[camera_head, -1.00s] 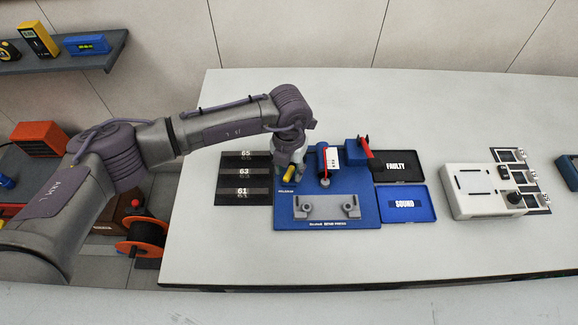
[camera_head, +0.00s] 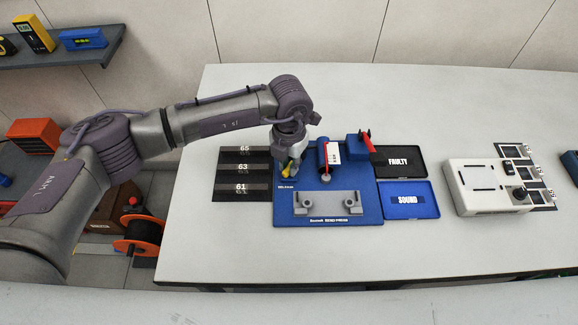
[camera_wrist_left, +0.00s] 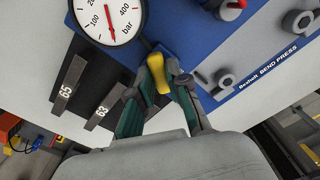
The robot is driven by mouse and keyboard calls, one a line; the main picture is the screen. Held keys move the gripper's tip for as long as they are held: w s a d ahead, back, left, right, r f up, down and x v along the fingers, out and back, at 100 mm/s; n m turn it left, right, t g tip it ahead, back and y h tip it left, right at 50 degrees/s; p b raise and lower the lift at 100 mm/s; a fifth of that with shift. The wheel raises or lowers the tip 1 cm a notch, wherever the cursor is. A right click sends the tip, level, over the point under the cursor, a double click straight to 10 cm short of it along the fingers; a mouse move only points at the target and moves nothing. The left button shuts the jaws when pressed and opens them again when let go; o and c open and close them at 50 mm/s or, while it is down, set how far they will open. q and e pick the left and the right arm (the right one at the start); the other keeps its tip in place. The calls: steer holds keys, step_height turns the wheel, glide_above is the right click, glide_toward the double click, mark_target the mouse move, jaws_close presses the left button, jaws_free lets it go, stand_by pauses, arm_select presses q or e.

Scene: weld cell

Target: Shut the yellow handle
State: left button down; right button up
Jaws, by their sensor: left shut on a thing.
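The yellow handle (camera_wrist_left: 185,74) sits between the fingertips of my left gripper (camera_wrist_left: 170,78) in the wrist view, and the gripper is shut on it. In the head view the left gripper (camera_head: 291,165) is over the left part of the blue bend press (camera_head: 354,212), with a little of the yellow handle (camera_head: 287,188) showing at its tips. How far the handle is turned cannot be told. My right gripper does not show.
A pressure gauge (camera_wrist_left: 110,18) stands near the fingers in the wrist view. The press carries a grey bending fixture (camera_head: 327,205) in front. Black numbered slots (camera_head: 232,172) lie left of it. FAULTY (camera_head: 400,175) and SOUND (camera_head: 428,211) trays lie right. The front table is clear.

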arm_select(q)
steer(key=m+b, duration=0.3)
steer(key=b, duration=0.1)
steer(key=m+b, duration=0.2)
steer(key=b, duration=0.2)
steer(key=m+b, duration=0.3)
steer(key=b, duration=0.1)
steer(key=shift+f+m, duration=0.25)
steer(key=shift+m, duration=0.05)
steer(key=shift+r+m+b, duration=0.3)
steer(key=shift+m+b, duration=1.1)
steer(key=shift+b, duration=0.3)
steer(key=c, duration=1.1)
jaws_free()
step_height(320, 180, up, 12)
steer(key=shift+r, duration=0.1)
